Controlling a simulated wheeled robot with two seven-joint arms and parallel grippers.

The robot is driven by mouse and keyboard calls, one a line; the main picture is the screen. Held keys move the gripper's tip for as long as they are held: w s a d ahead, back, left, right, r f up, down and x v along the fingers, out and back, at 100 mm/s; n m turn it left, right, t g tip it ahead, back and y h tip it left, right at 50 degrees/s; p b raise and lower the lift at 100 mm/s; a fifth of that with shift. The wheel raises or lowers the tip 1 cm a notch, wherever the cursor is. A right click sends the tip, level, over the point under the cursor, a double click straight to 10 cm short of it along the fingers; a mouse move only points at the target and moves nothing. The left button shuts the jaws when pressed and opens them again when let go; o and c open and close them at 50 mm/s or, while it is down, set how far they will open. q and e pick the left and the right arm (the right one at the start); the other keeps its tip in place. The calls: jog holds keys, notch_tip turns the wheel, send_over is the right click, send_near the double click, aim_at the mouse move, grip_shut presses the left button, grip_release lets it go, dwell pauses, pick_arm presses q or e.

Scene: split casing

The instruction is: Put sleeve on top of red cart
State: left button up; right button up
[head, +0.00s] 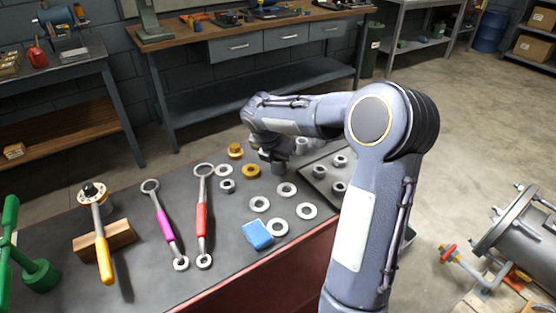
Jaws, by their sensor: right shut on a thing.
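My right gripper (272,158) points down low over the far part of the dark-topped bench (130,275), which has a red side. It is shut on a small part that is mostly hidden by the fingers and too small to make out. I cannot tell for sure which part is the sleeve. Two brass-coloured round parts, one (236,150) farther back and one (251,171) nearer, lie just left of the gripper. Several short grey cylinders (340,161) stand on a dark tray (313,182) to its right, partly behind my arm. My left gripper is out of view.
Several steel rings (286,189) and a blue block (257,235) lie on the bench. Wrenches with red (201,220) and magenta (164,222) handles lie left of them. A yellow-handled tool (103,250) rests on a wooden block. A pipe assembly (515,235) stands at the right.

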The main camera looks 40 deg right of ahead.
jog(key=shift+f, duration=0.1)
jog(key=o, duration=1.1)
